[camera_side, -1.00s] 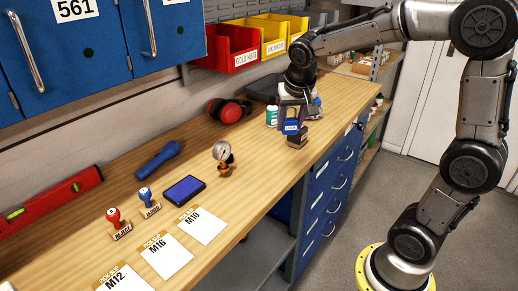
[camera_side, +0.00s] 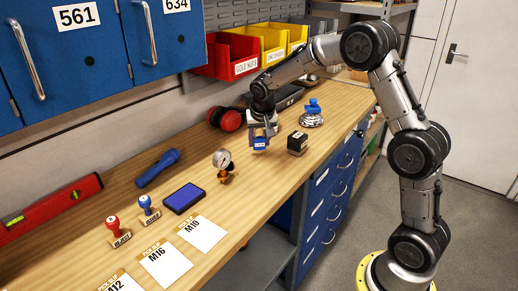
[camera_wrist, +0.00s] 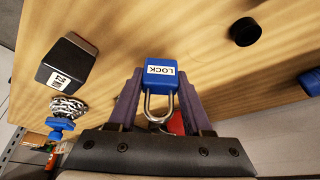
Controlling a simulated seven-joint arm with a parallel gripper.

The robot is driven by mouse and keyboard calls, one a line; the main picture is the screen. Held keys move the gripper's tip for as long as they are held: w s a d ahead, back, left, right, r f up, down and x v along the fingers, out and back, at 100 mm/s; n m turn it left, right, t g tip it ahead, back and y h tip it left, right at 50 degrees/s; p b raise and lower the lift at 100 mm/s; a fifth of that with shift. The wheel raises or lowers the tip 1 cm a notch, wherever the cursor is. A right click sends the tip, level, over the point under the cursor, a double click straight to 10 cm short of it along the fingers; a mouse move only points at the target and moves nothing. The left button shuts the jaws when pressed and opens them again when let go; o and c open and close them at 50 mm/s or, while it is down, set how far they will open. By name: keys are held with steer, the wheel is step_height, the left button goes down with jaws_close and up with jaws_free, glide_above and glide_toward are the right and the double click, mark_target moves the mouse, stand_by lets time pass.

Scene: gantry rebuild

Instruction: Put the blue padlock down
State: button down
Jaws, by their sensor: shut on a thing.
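The blue padlock (camera_side: 260,145) is between the fingers of my gripper (camera_side: 262,133), body downward, low over the wooden bench. I cannot tell whether it touches the bench. In the wrist view the padlock (camera_wrist: 160,72) shows its white LOCK label, and its steel shackle points back toward the palm. My gripper (camera_wrist: 160,85) is shut on it, with one dark finger on each side.
A black block with a white label (camera_side: 297,143) stands just right of the padlock. A blue-topped metal item (camera_side: 312,115) is behind it. A pressure gauge (camera_side: 222,163) stands to the left, and red ear defenders (camera_side: 228,118) lie behind. Bare wood (camera_side: 258,178) lies in front.

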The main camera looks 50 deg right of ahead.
mark_target(259, 149)
steer(key=shift+w+f, duration=0.1)
steer(key=shift+f, duration=1.55)
steer(key=shift+f, duration=0.1)
steer(key=shift+c, duration=1.6)
jaws_free()
steer(key=s+a+r+n, duration=0.1)
steer(key=s+a+r, duration=0.2)
steer(key=s+r, duration=0.35)
steer(key=s+a+r+n, duration=0.1)
steer(key=s+a+r, duration=0.3)
steer(key=r, duration=0.5)
steer(key=s+a+f+n+t+y, duration=0.1)
steer(key=s+a+n, duration=0.2)
steer(key=s, duration=0.8)
steer(key=s+a+f+n+t+y, duration=0.1)
steer(key=s+a+n, duration=0.3)
steer(key=s, duration=0.7)
steer(key=shift+a+y, duration=0.6)
steer(key=shift+a, duration=0.1)
